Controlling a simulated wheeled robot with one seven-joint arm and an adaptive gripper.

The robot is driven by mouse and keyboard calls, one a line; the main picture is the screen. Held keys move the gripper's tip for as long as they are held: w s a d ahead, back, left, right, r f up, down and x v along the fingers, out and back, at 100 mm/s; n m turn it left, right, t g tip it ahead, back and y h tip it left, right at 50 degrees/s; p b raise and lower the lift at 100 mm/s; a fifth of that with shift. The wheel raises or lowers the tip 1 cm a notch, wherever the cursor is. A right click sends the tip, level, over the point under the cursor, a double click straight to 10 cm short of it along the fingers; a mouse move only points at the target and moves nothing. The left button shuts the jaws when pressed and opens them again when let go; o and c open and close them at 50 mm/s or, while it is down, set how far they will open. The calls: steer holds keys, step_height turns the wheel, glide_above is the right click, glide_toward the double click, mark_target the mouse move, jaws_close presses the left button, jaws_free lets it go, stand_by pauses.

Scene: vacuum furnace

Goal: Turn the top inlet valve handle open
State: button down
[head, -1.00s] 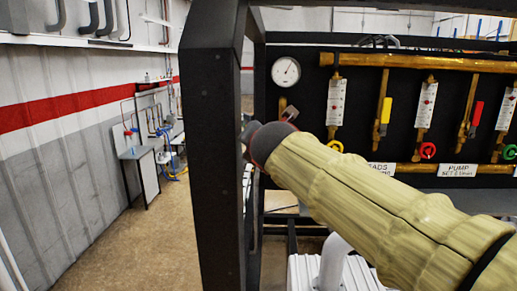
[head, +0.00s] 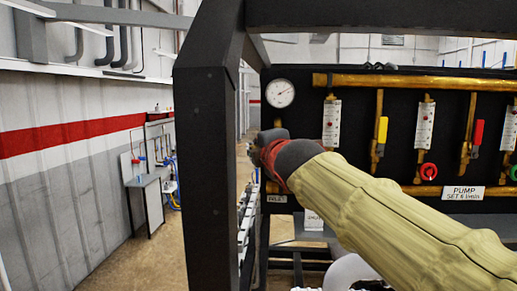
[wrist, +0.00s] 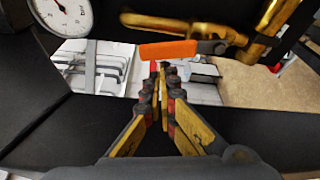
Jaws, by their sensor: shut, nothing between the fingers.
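An orange lever handle (wrist: 168,50) on a brass valve (wrist: 215,38) shows in the wrist view, lying nearly level across the upper middle. My gripper (wrist: 161,72) is shut and empty, with its fingertips just below the orange handle in the picture. I cannot tell whether they touch it. In the head view my gripper (head: 258,153) is at the left end of the black valve panel, below the round gauge (head: 280,93). The orange handle cannot be made out there, behind my gripper and wrist. The gauge also shows in the wrist view (wrist: 66,14).
A thick black frame post (head: 207,180) stands close to the left of my gripper. The panel carries brass pipes (head: 410,83), a yellow handle (head: 382,130), a red handle (head: 478,132) and several flow meters. Open floor (head: 140,262) lies left of the post.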

steer(key=f+v, duration=0.1)
steer(key=v, duration=1.1)
steer(key=shift+r, duration=0.45)
